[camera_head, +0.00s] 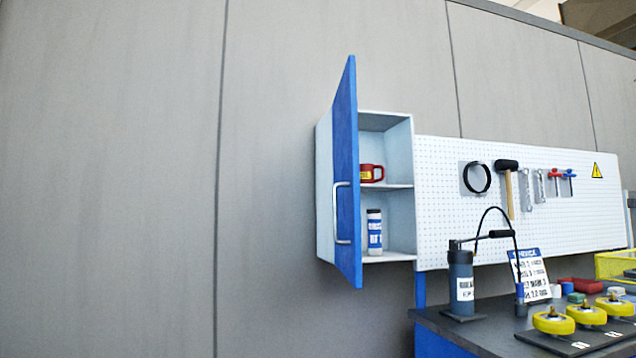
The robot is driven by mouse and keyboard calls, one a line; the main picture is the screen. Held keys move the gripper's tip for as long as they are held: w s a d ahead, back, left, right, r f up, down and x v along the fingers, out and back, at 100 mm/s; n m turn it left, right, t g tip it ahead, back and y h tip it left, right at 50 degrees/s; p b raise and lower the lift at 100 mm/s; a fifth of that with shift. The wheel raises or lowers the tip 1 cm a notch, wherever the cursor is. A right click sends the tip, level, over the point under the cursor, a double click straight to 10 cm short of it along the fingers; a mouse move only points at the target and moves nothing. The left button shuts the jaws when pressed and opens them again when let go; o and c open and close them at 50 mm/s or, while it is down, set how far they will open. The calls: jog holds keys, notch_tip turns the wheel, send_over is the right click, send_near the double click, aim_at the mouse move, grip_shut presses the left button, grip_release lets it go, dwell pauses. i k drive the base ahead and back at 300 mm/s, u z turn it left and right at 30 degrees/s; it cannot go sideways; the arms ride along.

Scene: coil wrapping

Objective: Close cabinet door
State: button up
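The wall cabinet (401,150) hangs on the grey wall at the left end of a pegboard. Its blue door (347,130) stands open, swung outward on the cabinet's left side and seen at a steep angle. A silver bar handle (337,212) is on the door's outer face, which is turned to the left. Inside the cabinet, a red mug (371,173) sits on the middle shelf and a white and blue bottle (374,232) stands on the bottom. My gripper is not in view.
A white pegboard (440,180) holds a hammer (508,180), wrenches and other tools. Below it, a dark workbench (440,322) carries a grease pump (461,282), a service sign (530,275) and several yellow wheels (553,321). The wall left of the door is bare, with free room before it.

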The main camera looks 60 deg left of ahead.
aim_at(346, 189)
jog(key=k, duration=1.1)
jog(key=u, duration=2)
jog(key=i, duration=1)
jog(key=z, duration=0.4)
jog(key=k, duration=0.2)
